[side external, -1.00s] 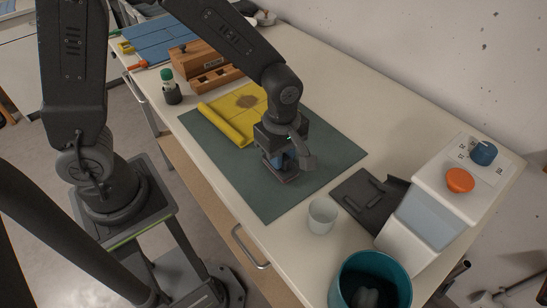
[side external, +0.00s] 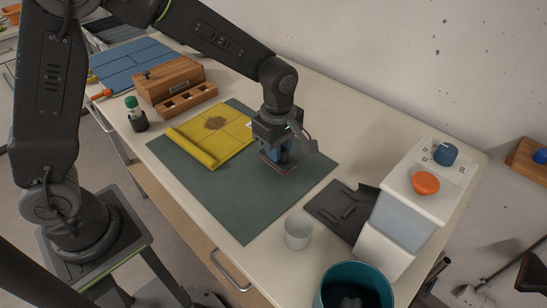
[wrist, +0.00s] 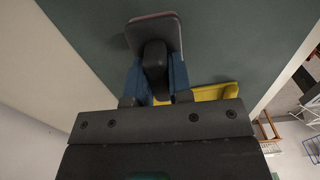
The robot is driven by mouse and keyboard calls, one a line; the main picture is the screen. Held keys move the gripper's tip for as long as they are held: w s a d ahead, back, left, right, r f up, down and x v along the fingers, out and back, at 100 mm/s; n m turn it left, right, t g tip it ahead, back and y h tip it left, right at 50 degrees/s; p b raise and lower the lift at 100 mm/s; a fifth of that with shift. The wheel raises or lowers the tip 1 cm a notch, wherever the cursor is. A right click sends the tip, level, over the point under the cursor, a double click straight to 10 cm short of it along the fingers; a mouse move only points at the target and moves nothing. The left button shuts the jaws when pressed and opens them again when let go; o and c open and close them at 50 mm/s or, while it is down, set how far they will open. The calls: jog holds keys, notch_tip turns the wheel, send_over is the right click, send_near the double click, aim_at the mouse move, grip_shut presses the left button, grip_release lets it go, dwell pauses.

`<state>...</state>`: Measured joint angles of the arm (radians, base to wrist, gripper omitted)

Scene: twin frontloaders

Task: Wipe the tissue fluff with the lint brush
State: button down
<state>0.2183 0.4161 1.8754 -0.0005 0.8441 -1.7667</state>
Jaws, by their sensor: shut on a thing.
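My gripper (side external: 277,146) points down over the right part of the dark green mat (side external: 235,205). Its blue fingers are shut on the dark handle of the lint brush (side external: 280,165). In the wrist view the brush (wrist: 168,27) shows its flat, dark pad with a pinkish edge beyond my gripper (wrist: 156,72). The brush is low over the mat; I cannot tell whether its pad touches. I cannot make out any tissue fluff on the mat. A yellow cloth (side external: 232,143), rolled at its front-left edge and bearing a brown patch, lies left of my gripper.
A white cup (side external: 298,232) and a teal bin (side external: 340,275) stand at the front right. A dark tray (side external: 338,208) lies beside a white machine (side external: 398,215) with an orange knob. A wooden box (side external: 172,82) and a green-capped bottle (side external: 133,108) stand left. The front mat is clear.

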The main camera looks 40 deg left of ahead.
jog(key=shift+s+r, duration=0.1)
jog(key=shift+r, duration=2.7)
jog(key=shift+a, duration=0.1)
